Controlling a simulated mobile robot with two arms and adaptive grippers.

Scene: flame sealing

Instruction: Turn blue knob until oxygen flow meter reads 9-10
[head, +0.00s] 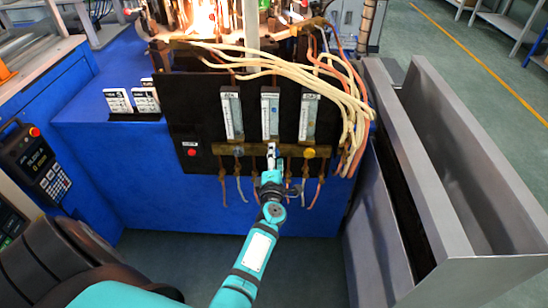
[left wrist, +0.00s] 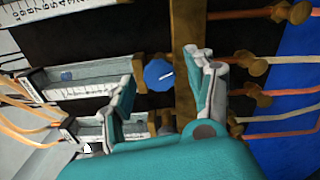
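The blue knob (left wrist: 158,75) shows in the left wrist view on a brass bar (left wrist: 186,60). In the head view the left gripper (head: 270,160) is at the brass bar below the middle flow meter (head: 270,114) and hides the knob. This meter tube (left wrist: 85,80) shows a blue float in the left wrist view; its reading is too small to tell. My right gripper is not in view.
Pale hoses (head: 300,65) cross above. A grey metal bin (head: 425,165) stands right. Flames burn at the top.

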